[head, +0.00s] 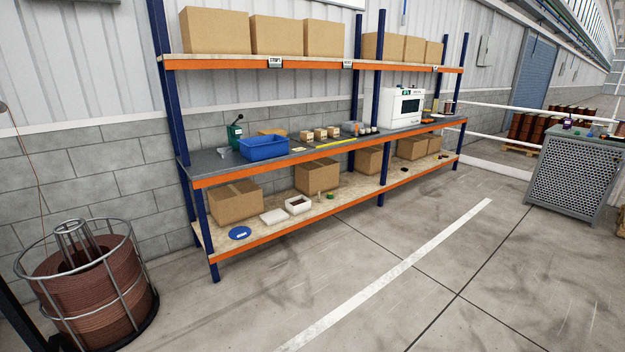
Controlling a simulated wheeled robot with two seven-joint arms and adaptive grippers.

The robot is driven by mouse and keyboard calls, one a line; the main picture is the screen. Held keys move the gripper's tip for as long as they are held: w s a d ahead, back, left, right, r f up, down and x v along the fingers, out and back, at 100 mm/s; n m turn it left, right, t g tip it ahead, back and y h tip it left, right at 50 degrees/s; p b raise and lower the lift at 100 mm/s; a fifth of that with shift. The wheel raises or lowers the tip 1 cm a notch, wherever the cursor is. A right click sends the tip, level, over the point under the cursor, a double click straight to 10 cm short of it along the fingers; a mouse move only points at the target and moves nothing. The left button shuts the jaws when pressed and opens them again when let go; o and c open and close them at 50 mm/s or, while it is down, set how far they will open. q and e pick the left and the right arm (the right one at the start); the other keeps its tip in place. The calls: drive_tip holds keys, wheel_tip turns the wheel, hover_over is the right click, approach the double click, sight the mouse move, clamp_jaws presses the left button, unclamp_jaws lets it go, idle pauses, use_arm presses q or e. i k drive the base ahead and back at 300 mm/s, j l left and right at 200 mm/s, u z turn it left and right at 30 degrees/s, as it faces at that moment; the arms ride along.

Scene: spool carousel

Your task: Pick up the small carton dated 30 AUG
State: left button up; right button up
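Several small cartons stand in a row on the grey middle shelf of the rack, right of a blue bin: a left one (307,136), a middle one (320,134) and a right one (332,132). They are brown with light labels. They are too small and far away for me to read any date, so I cannot tell which is marked 30 AUG. Neither of my grippers shows in the head view.
The rack (325,150) with orange beams stands along the wall. The blue bin (263,147), a green press (235,132) and a white oven (402,108) share the middle shelf. A caged copper spool (95,300) stands at left, a grey cabinet (572,180) at right. The floor before the rack is clear.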

sight(319, 134)
drive_tip(key=i, duration=2)
drive_tip(key=i+u, duration=0.1)
drive_tip(key=i, duration=0.45)
drive_tip(key=i+l, duration=0.15)
drive_tip(key=i, duration=0.4)
drive_tip(key=i+u, duration=0.15)
drive_tip(key=i, duration=0.4)
drive_tip(key=l, duration=0.1)
